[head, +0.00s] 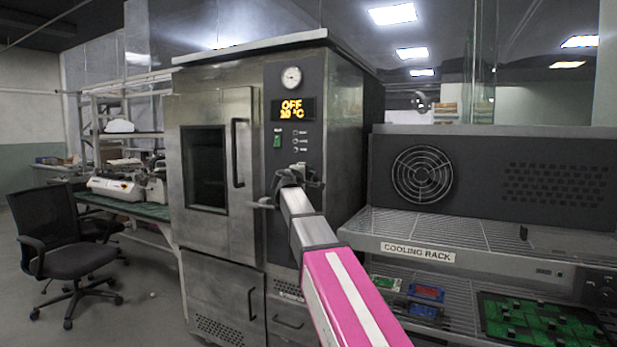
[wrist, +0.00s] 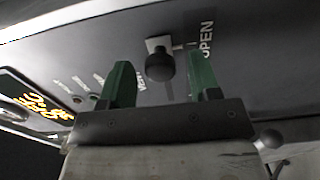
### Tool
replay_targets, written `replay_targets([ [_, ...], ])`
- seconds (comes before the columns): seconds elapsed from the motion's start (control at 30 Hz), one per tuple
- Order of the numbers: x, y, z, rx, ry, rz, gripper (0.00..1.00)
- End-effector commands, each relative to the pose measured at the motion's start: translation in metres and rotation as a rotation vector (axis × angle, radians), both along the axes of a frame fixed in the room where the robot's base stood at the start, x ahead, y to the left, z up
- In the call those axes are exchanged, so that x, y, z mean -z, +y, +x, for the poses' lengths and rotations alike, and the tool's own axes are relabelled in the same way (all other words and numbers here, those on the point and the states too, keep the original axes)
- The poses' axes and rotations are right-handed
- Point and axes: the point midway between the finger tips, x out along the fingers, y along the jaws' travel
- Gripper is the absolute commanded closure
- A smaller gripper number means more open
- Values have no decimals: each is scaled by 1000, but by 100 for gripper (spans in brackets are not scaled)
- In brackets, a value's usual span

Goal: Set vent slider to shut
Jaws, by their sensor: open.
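The vent slider shows in the wrist view as a round black knob (wrist: 160,67) on a pale mount, on the dark control panel (wrist: 75,55). It sits beside the printed word OPEN, and a VENT label is partly hidden behind a finger. My gripper (wrist: 162,64) is open, with one green finger on each side of the knob in the picture. I cannot tell whether the fingers touch it. In the head view my gripper (head: 290,181) is in front of the oven's panel, below the buttons, and hides the slider there.
The steel oven (head: 218,235) has a closed windowed door with a vertical handle (head: 238,152). A cooling rack (head: 450,228) with green boards stands at right. An office chair (head: 68,255) is at left.

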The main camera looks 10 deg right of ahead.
Motion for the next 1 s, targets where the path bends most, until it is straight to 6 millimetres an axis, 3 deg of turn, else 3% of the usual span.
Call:
replay_targets([
  [0.13, 0, -7, 10, 1, 1, 1, 43],
  [0.47, 1, -9, 12, 0, 1, 1, 43],
  [0.67, 1, -9, 12, 0, 1, 1, 100],
  [0.87, 0, -5, 15, 0, 1, 1, 100],
  [1.0, 0, 13, 30, -2, 1, 2, 100],
])
